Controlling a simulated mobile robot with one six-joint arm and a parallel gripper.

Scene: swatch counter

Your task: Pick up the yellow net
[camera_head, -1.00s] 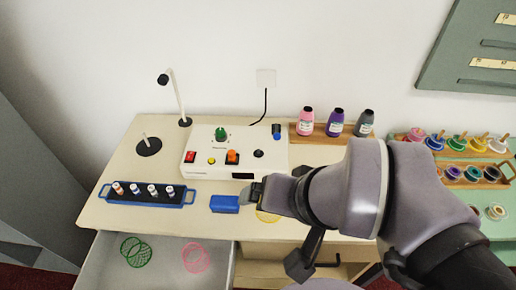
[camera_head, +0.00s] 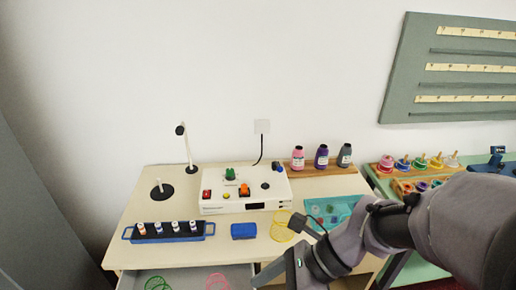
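The yellow net (camera_head: 281,226) is a round, open-mesh piece. It lies on the cream tabletop, right of the blue box and in front of the white control box. My gripper (camera_head: 279,247) comes in from the lower right. Its two fingers are spread apart, one by the net's right edge and one lower, in front of the table edge. Nothing shows between them, so it looks open and empty. I cannot tell whether the upper finger touches the net.
A blue box (camera_head: 243,230) and a blue tray of small bottles (camera_head: 128,232) lie left. The white control box (camera_head: 211,207) stands behind. A teal tray (camera_head: 345,203) is right of the net. An open drawer (camera_head: 188,276) holds green and pink nets.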

